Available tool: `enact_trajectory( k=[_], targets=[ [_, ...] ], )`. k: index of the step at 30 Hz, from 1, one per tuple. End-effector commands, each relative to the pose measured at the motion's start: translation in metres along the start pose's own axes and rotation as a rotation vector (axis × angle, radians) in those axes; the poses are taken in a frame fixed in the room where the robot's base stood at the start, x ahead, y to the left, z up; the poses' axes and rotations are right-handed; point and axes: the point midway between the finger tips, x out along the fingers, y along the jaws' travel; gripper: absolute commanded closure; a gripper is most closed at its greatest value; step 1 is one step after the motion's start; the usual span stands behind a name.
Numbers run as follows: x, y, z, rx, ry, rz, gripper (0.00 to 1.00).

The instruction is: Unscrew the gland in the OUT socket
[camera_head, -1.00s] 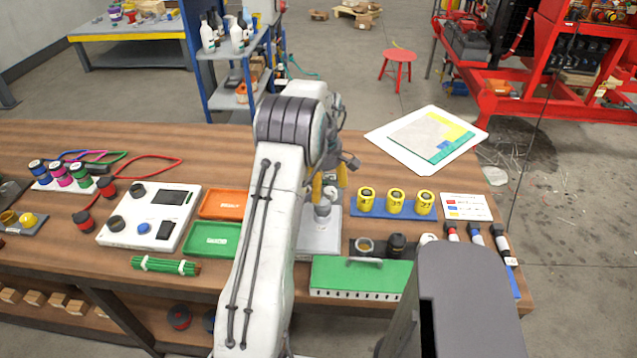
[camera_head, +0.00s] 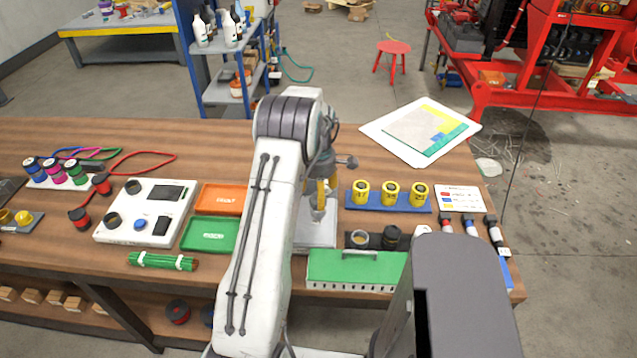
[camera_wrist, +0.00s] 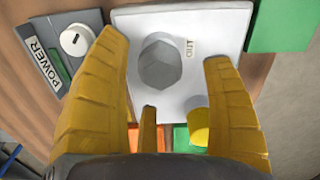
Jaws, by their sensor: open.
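The gland (camera_wrist: 158,63) is a grey hexagonal piece on a white plate (camera_wrist: 215,25), beside the printed word OUT. The plate also shows in the head view (camera_head: 316,236), partly hidden by my arm. My gripper (camera_wrist: 165,50) has yellow fingers and is open. In the wrist view its two long fingers stand on the left and right of the gland, with gaps between. In the head view my gripper (camera_head: 322,198) points down over the plate. Whether the fingers are level with the gland or above it I cannot tell.
A grey POWER box (camera_wrist: 62,55) with a white knob sits left of the plate in the wrist view. In the head view, a green box (camera_head: 355,268), a blue rack of yellow parts (camera_head: 388,208), and orange (camera_head: 220,198) and green (camera_head: 210,235) trays stand close around.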

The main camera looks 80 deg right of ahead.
Motion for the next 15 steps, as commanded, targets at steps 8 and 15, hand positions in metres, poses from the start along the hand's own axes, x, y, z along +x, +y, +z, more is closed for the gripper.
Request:
enact_trajectory(
  k=[8, 15],
  targets=[
    [0.023, 0.0, 0.0, 0.001, 0.0, -0.001, 0.26],
    [0.029, 0.0, 0.0, 0.001, 0.0, 0.0, 0.26]
  ],
)
